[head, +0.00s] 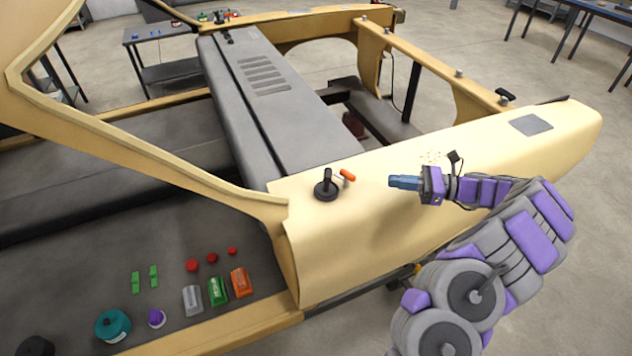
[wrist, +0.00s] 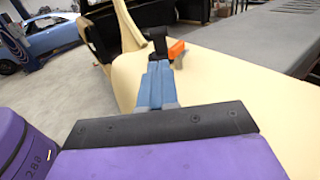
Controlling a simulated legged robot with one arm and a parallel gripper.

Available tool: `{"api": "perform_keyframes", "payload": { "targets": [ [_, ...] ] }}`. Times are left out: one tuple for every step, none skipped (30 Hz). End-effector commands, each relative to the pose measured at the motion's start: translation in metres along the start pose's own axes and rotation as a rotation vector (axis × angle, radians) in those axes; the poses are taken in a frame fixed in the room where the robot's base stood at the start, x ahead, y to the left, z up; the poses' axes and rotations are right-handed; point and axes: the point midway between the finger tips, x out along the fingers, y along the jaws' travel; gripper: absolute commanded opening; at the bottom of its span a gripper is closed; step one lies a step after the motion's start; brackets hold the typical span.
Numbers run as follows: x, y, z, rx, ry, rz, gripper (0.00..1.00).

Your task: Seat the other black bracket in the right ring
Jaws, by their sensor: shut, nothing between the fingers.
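My gripper (head: 392,181) is shut and empty, its blue fingers held together above the cream body panel (head: 390,235). They point left in the head view, toward a black piece (head: 327,190) with a round base and an upright post on that panel. In the head view a clear gap separates the fingertips from it. In the wrist view the black piece (wrist: 158,42) shows just beyond my fingertips (wrist: 158,66), which hide its lower part. Another black piece (head: 505,96) sits on the far rail at the right. I cannot tell which is the bracket named, and no ring is clear.
An orange-handled item (head: 347,175) lies beside the black piece. Red caps (head: 212,258), green strips (head: 145,278), coloured boxes (head: 217,290) and a teal round container (head: 113,325) rest on the lower left surface. The panel is mostly clear between my gripper and the black piece.

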Motion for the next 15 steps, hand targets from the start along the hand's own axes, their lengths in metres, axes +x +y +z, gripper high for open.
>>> {"api": "perform_keyframes", "payload": {
  "targets": [
    [-0.007,0.000,0.000,0.000,0.000,-0.014,0.00],
    [-0.008,0.000,0.000,0.000,-0.001,-0.017,0.00],
    [-0.009,0.000,0.000,0.001,-0.002,-0.020,0.00],
    [-0.008,-0.001,0.000,0.001,-0.003,-0.020,0.00],
    [-0.006,-0.001,0.000,0.001,-0.004,-0.020,0.00],
    [-0.003,-0.001,0.000,0.002,-0.006,-0.019,0.00],
    [0.001,-0.001,-0.001,0.003,-0.007,-0.018,0.00],
    [0.005,-0.001,-0.001,0.003,-0.008,-0.016,0.00],
    [0.012,0.000,-0.001,0.004,-0.010,-0.015,0.00],
    [0.017,-0.001,-0.001,0.003,-0.010,-0.015,0.00],
    [0.023,-0.001,-0.001,0.002,-0.009,-0.016,0.00],
    [0.031,-0.002,0.000,0.001,-0.008,-0.017,0.00],
    [0.037,-0.001,0.000,0.000,-0.008,-0.015,0.00],
    [0.043,-0.001,0.000,0.000,-0.009,-0.014,0.00],
    [0.052,-0.001,0.000,0.002,-0.009,-0.014,0.00]
  ]
}}
